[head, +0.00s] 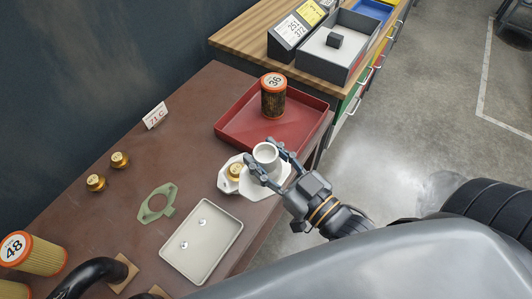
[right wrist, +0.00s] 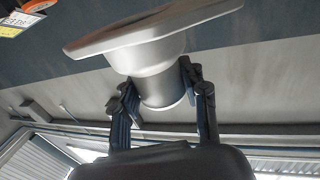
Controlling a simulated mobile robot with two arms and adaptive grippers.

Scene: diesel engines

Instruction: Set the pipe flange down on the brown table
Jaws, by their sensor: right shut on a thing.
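The pipe flange is a pale grey-white piece with a round open neck (head: 265,153) and a wider plate. My right gripper (head: 268,166) is shut on its neck over the right edge of the brown table (head: 110,190). In the right wrist view the two fingers (right wrist: 160,100) sit on either side of the neck, and the flange's wide plate (right wrist: 150,35) spreads beyond them. Whether the plate touches anything below I cannot tell. My left gripper is not in view.
A red tray (head: 235,122) holds an orange-topped filter (head: 273,97). A pale tray (head: 200,255), a green gasket (head: 157,205) and brass caps (head: 119,160) lie on the table. Bare table shows between.

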